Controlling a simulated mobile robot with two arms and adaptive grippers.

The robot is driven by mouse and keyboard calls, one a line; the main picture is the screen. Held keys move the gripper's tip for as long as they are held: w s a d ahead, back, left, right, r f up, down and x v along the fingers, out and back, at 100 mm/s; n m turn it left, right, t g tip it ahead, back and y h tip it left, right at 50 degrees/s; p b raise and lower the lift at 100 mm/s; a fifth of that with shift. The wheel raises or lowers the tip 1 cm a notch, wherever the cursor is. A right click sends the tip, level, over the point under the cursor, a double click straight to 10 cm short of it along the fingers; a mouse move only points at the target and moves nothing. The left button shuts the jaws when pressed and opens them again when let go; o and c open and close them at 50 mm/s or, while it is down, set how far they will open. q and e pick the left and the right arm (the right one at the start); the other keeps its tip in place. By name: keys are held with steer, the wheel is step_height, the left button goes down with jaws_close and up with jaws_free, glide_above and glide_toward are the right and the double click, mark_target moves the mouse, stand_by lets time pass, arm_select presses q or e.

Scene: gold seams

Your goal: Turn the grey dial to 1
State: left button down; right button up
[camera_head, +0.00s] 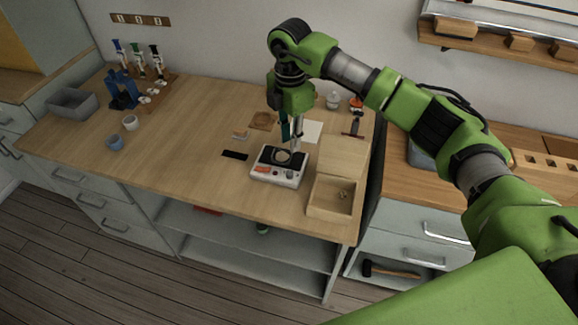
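A small white device (265,176) with a black top sits near the front edge of the wooden workbench. A round grey dial (283,157) shows on its black top, and small orange-red marks show on its front. The dial's setting is too small to read. My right gripper (292,145) comes down from above, fingers pointing down, with the tips just over or at the back of the dial. I cannot tell whether they touch it or how far apart they are. My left gripper is not in view.
An open wooden box (332,208) stands close to the device's right. A black strip (234,155) lies to its left. Coasters, a white sheet (312,132) and small bottles lie behind. Cups, a grey bin (73,103) and a tool stand are at left, with clear bench between.

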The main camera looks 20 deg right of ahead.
mark_target(289, 172)
step_height(289, 172, down, 12)
steer(key=shift+f+p, duration=0.2)
steer(key=shift+p, duration=1.05)
steer(key=shift+a, duration=0.1)
jaws_close()
